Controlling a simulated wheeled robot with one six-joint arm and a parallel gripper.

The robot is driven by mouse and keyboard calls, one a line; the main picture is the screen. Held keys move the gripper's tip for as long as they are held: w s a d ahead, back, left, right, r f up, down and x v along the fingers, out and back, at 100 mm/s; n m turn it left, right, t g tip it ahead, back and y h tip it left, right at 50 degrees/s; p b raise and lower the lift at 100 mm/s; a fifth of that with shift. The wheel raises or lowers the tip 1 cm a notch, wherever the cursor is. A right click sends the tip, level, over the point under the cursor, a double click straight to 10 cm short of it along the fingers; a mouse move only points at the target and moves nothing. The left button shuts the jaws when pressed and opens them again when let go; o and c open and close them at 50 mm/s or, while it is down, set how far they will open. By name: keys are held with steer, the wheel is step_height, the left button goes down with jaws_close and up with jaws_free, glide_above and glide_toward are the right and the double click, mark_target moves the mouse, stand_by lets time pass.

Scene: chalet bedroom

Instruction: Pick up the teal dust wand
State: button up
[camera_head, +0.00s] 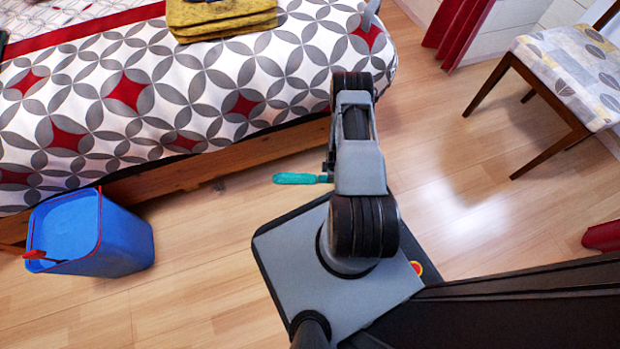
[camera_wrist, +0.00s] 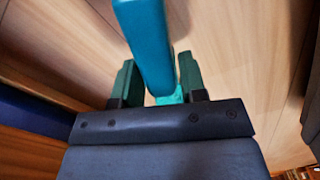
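The teal dust wand (camera_head: 296,178) shows in the head view just left of my arm, by the foot of the bed; its right end is hidden behind the arm. In the wrist view the wand (camera_wrist: 148,45) runs down from the top edge and passes between the fingers of my gripper (camera_wrist: 158,85). The two fingers stand apart, with a gap showing at the left of the wand. I cannot tell whether the right finger touches it. In the head view my gripper is mostly hidden by the arm.
The bed (camera_head: 190,85) with a patterned cover stands behind the wand, with folded yellow cloth (camera_head: 222,18) on it. A blue bin (camera_head: 95,235) with a red handle is at the left. A chair (camera_head: 570,75) stands at the right. The wooden floor between is mostly clear.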

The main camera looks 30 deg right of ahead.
jaws_close()
steer(key=shift+r, duration=0.1)
